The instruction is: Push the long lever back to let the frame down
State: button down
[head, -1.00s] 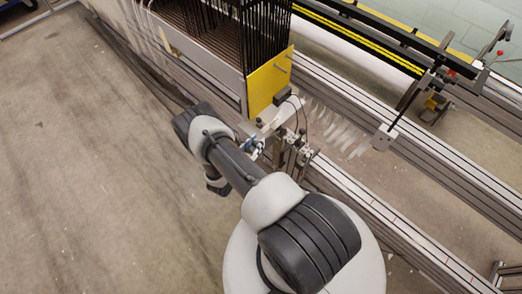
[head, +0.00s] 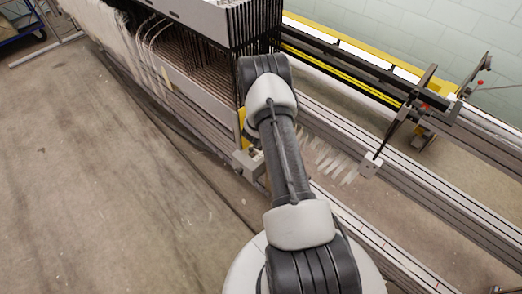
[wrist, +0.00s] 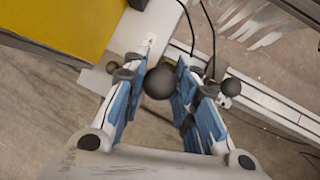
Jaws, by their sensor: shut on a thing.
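My gripper (wrist: 161,68) shows in the wrist view with blue pads on both fingers. It is shut on a round dark knob (wrist: 160,84), which sits between the pads and looks like the end of the long lever. The lever's shaft is hidden below the knob. Another dark knob (wrist: 231,87) stands just right of the fingers. In the head view my arm covers the gripper and the levers. The frame, a block of dark upright rods (head: 190,55), stands just beyond my arm, with its yellow end panel (wrist: 50,25) at upper left in the wrist view.
Long metal rails (head: 420,190) run diagonally to the right of my arm. A bracket with a thin rod (head: 369,165) stands on the rails. Open concrete floor (head: 110,180) lies to the left.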

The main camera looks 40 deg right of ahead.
jog(key=d, duration=0.1)
jog(key=d+b, duration=0.1)
jog(key=d, duration=0.2)
jog(key=shift+w+d+r+b, duration=0.2)
jog(key=shift+d+r+b, duration=0.05)
jog(key=shift+r+b, duration=0.1)
jog(key=c, duration=1.3)
grip_release()
jog(key=shift+f, duration=0.1)
jog(key=shift+s+a, duration=0.1)
jog(key=v, duration=1.2)
